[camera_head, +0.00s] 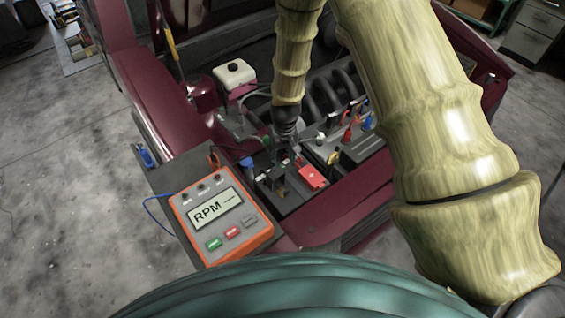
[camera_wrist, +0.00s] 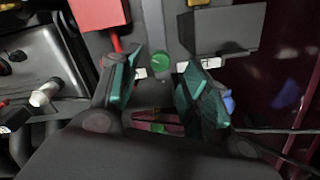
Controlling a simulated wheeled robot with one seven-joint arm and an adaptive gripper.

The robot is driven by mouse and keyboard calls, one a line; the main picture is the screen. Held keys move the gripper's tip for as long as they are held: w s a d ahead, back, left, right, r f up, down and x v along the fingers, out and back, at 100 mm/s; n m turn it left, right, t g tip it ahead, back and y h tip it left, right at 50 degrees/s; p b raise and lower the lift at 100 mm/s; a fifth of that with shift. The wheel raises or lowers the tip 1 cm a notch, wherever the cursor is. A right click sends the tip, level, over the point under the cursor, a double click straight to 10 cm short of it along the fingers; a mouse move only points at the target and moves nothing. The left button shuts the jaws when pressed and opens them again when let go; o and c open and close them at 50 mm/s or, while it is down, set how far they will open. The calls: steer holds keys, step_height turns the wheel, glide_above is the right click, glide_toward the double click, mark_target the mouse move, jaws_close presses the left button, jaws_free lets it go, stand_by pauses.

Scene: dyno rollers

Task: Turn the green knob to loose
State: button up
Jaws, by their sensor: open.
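The green knob (camera_wrist: 161,62) is small and round, and shows in the wrist view on a grey panel between white labels. My gripper (camera_wrist: 162,72) is open, with one teal finger to the left of the knob and one to the right. The knob lies between the fingertips in the picture, with gaps on both sides. I cannot tell how far it is below them. In the head view, my gripper (camera_head: 286,150) is over the engine bay, and the arm and hand largely hide the knob's spot.
A red block (camera_head: 312,177) and a blue knob (camera_head: 247,163) flank the spot. An orange RPM meter (camera_head: 222,213) stands in front. A white-capped reservoir (camera_head: 234,73), a battery-like black box (camera_head: 362,150) with coloured clips, and dark hoses crowd the bay. Wires run near the gripper.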

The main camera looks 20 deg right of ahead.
mark_target(282, 166)
steer(key=shift+f+p, duration=0.55)
steer(key=shift+f, duration=1.5)
jaws_close()
